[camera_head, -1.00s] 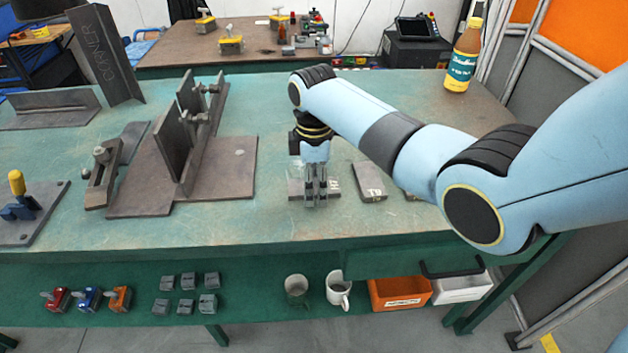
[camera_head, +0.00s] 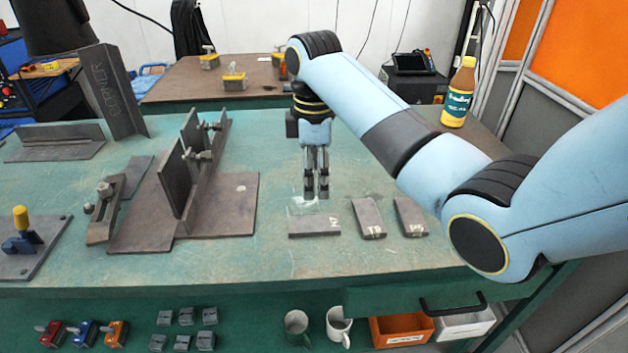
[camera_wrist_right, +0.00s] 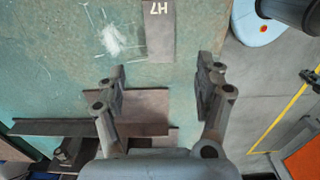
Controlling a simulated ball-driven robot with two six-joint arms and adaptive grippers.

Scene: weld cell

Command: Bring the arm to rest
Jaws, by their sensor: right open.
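My right gripper (camera_head: 316,190) hangs fingers-down over the green bench (camera_head: 300,262), just behind and above a flat grey plate (camera_head: 313,223) with a pale marking at its right end. In the right wrist view, my right gripper (camera_wrist_right: 163,78) has its two fingers well apart, with nothing between them. A plate marked H7 (camera_wrist_right: 160,30) lies beyond the fingertips, apart from them. My right arm reaches in from the right edge. My left gripper does not show.
Two more small plates (camera_head: 368,218) (camera_head: 410,217) lie right of the first. A steel fixture (camera_head: 215,215) with upright plates stands left of the gripper. A bottle (camera_head: 458,92) stands at the back right. Mugs (camera_head: 338,326) and bins (camera_head: 402,330) sit below. The bench front is clear.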

